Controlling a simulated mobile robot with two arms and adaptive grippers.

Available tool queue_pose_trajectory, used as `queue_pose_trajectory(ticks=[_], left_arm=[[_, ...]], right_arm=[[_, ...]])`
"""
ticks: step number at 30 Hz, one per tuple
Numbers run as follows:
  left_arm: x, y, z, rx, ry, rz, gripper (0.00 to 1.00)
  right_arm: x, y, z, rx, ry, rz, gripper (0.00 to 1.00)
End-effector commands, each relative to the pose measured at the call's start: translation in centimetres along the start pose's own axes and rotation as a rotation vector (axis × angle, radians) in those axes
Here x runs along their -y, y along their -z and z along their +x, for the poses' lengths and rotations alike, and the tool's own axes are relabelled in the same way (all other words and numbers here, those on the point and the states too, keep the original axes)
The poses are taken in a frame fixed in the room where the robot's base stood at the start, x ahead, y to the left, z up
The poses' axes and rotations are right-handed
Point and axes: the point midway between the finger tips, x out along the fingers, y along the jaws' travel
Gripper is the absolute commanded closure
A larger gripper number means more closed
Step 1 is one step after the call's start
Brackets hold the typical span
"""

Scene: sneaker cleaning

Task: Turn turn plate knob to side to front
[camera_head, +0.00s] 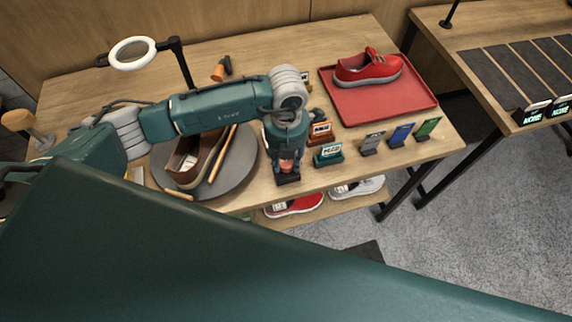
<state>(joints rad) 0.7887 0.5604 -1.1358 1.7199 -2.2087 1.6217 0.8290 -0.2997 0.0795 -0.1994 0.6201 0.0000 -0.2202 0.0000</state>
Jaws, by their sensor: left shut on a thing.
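The round grey turn plate (244,166) lies on the wooden table at the left. A brown shoe (184,165) sits on it, partly hidden by my left arm. My left gripper (287,167) points down near the table's front edge, right of the plate. It is shut on a small reddish knob (287,166) over a dark base (288,179). The fingers cover most of the knob, so its direction cannot be told. My right gripper is not in view.
Small standing cards, including a green one (328,154), stand just right of the gripper. A red tray (378,103) holds a red shoe (367,69). A ring lamp (132,54) rises behind. More shoes sit on the shelf below. My own teal body part fills the foreground.

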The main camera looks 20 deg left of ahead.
Motion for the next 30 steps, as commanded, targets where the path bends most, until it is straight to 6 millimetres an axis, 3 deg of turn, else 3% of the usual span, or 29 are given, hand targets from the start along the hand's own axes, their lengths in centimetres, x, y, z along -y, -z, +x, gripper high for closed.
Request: queue_pose_trajectory(ticks=[1, 18, 30], left_arm=[[-0.2, -0.7, 0.2, 0.019, -0.002, 0.043, 0.94], [0.1, -0.6, 0.3, 0.020, -0.004, 0.581, 0.94], [0.2, -0.5, 0.0, 0.019, -0.005, 0.861, 0.94]], right_arm=[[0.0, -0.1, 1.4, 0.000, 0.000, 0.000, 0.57], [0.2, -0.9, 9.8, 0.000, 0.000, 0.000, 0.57], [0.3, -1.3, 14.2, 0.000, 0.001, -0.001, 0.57]])
